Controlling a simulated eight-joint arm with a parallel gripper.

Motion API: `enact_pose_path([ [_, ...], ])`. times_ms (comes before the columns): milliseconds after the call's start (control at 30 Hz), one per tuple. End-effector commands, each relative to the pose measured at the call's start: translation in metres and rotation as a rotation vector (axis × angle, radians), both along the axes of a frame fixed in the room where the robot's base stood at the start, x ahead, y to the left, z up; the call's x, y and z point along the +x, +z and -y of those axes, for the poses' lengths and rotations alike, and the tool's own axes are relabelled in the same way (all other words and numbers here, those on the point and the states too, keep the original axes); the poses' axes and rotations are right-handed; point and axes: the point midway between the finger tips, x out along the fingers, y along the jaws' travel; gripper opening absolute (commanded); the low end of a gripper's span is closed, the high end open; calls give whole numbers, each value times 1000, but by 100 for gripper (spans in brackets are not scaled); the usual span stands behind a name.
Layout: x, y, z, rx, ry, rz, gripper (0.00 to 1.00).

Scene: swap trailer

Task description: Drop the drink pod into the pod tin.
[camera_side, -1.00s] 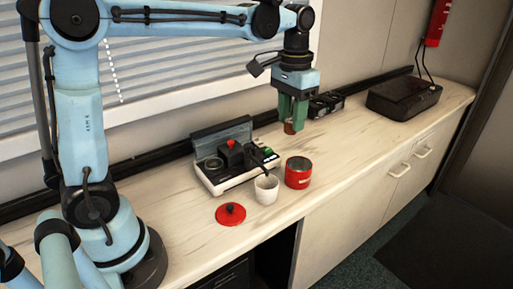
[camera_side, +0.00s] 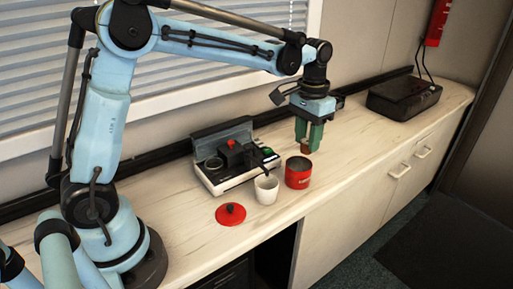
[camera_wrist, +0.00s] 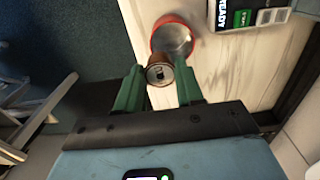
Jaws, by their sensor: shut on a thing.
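My gripper (camera_side: 308,148) is shut on the drink pod (camera_side: 306,150), a small brown piece between the green fingers. In the wrist view the pod (camera_wrist: 159,74) shows its round end between the fingertips. The pod tin (camera_side: 298,174) is a red open can standing upright on the counter. It also shows in the wrist view (camera_wrist: 156,38), just beyond the pod, with its opening partly covered by the pod. In the side view the pod is above the tin and slightly to its right and behind. The red lid (camera_side: 231,214) with a knob lies flat on the counter, left of the tin.
A white cup (camera_side: 266,189) stands close to the left of the tin. A coffee machine (camera_side: 229,160) with a raised lid sits behind the cup. A black case (camera_side: 403,97) stands at the far right. The counter (camera_side: 362,140) right of the tin is clear.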

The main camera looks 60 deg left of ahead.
Motion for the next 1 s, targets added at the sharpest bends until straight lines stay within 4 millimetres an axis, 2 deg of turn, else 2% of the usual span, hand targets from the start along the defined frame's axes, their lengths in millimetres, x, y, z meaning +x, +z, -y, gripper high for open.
enact_pose_path([
  [367,0,-5,0,0,0,0,9],
  [400,0,-5,0,0,0,0,41],
  [567,0,-5,0,0,0,0,66],
  [867,0,-4,0,0,0,0,66],
  [1000,0,4,0,0,0,0,66],
])
